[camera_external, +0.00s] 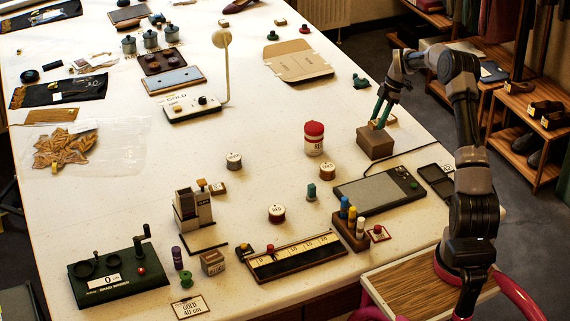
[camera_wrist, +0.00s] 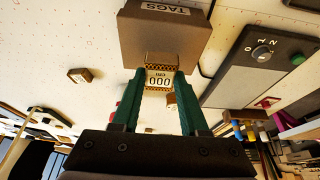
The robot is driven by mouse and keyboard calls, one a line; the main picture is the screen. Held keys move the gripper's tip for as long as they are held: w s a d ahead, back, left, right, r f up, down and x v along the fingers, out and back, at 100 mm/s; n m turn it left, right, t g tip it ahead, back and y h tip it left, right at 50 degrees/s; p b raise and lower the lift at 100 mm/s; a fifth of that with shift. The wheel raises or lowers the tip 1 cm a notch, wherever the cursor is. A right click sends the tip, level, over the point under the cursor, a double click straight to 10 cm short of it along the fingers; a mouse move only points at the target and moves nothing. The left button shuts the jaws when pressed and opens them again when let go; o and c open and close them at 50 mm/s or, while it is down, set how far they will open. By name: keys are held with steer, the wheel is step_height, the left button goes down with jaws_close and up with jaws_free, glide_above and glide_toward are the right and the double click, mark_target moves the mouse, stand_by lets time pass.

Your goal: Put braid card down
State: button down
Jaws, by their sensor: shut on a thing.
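The braid card (camera_wrist: 160,78) is a small card with patterned brown edges and a white label that seems to read 000. My gripper (camera_wrist: 158,88) is shut on it, with a green finger on each side. In the external view my gripper (camera_external: 380,118) is at the right of the table, just above a brown box (camera_external: 375,144). The card shows there only as a small tan patch between the fingers. In the wrist view the box, lettered TAGS (camera_wrist: 165,35), lies just beyond the card. I cannot tell whether the card touches it.
A grey panel device (camera_external: 374,192) with a dial and green knob stands in front of the box. A flat cardboard piece (camera_external: 298,62) lies behind. White table (camera_external: 270,115) is bare left of the jar.

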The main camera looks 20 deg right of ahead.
steer(key=shift+f, duration=1.45)
steer(key=shift+f, duration=0.1)
steer(key=shift+c, duration=2.1)
jaws_free()
